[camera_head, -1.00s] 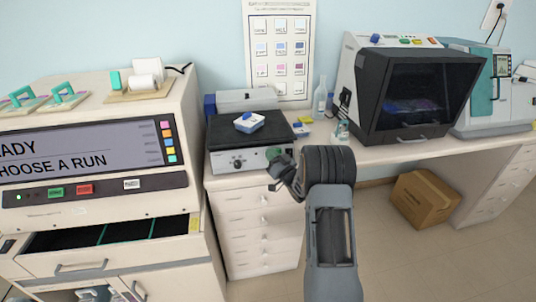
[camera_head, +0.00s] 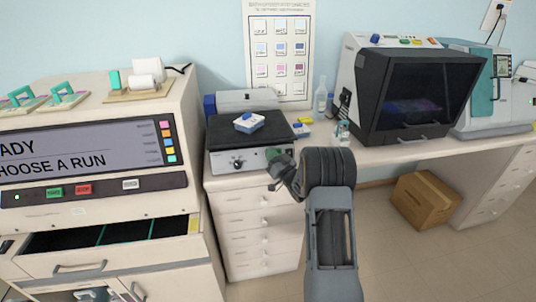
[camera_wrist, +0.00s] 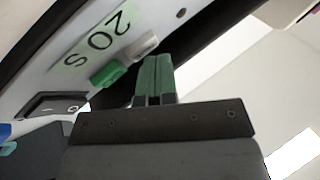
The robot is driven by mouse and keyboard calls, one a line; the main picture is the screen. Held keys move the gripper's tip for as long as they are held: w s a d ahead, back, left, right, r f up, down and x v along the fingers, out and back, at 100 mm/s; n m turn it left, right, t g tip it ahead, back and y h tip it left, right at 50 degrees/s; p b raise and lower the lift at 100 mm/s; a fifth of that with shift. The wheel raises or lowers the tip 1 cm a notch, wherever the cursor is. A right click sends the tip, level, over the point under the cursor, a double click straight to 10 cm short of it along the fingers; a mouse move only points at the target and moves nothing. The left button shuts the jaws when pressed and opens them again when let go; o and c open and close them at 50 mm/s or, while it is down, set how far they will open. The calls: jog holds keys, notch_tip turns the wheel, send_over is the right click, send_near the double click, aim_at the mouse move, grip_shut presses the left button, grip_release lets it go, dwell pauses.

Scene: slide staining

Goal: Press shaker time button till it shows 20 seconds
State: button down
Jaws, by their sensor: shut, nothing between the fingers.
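The shaker (camera_head: 225,161) stands on the drawer cabinet, with a dark platform on top and a pale front panel. In the wrist view its tilted pale green display (camera_wrist: 98,38) reads "20 S", upside down. Below the display are a green button (camera_wrist: 108,75) and a grey-white button (camera_wrist: 144,45). My gripper (camera_head: 275,158) is at the right end of the shaker's front. In the wrist view my gripper (camera_wrist: 155,58) is shut and empty, its green tips close beside the grey-white button. I cannot tell whether they touch it.
A black rocker switch (camera_wrist: 55,105) is on the same panel. A large stainer (camera_head: 85,205) with an open drawer stands left. Bottles (camera_head: 321,97) and a dark-windowed cabinet (camera_head: 410,95) stand right.

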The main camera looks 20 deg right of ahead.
jog(key=shift+s+a+r, duration=0.15)
jog(key=shift+s+r, duration=0.05)
jog(key=shift+s, duration=0.45)
jog(key=shift+s+a+r, duration=0.15)
jog(key=shift+s+r, duration=0.15)
jog(key=shift+s, duration=0.45)
jog(key=shift+s+a+r, duration=0.15)
jog(key=shift+s+r, duration=0.2)
jog(key=shift+s, duration=0.4)
jog(key=shift+s+a+r, duration=0.15)
jog(key=shift+s+r, duration=0.15)
jog(key=shift+s, duration=0.45)
